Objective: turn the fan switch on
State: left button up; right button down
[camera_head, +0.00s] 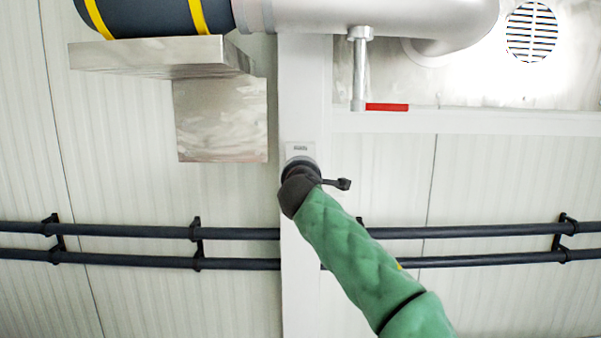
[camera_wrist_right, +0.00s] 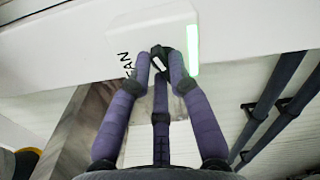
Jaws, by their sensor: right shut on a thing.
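The fan switch is a small white box (camera_head: 300,149) on the white post, above the end of my right arm. In the right wrist view the switch box (camera_wrist_right: 150,28) shows dark lettering ending in "AN" and a bright green strip (camera_wrist_right: 194,50) along its right side. My right gripper (camera_wrist_right: 161,63) has its purple fingers drawn together at the box's lower edge, shut on the small dark switch knob (camera_wrist_right: 159,50). In the head view my right gripper (camera_head: 300,178) hides the knob and the lower part of the box. My left gripper is not in view.
A large grey pipe (camera_head: 380,15) runs overhead, with a red-handled valve (camera_head: 386,107) hanging below it. A metal bracket (camera_head: 220,118) is left of the post. Two dark horizontal pipes (camera_head: 130,230) cross the wall lower down. The wall beside the switch is bare.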

jog(key=shift+f+m+b, duration=0.1)
jog(key=shift+m+b, duration=0.6)
jog(key=shift+m, duration=1.3)
jog(key=shift+d, duration=0.1)
jog(key=c, duration=1.1)
grip_release()
jog(key=shift+c, duration=0.2)
jog(key=s, duration=1.2)
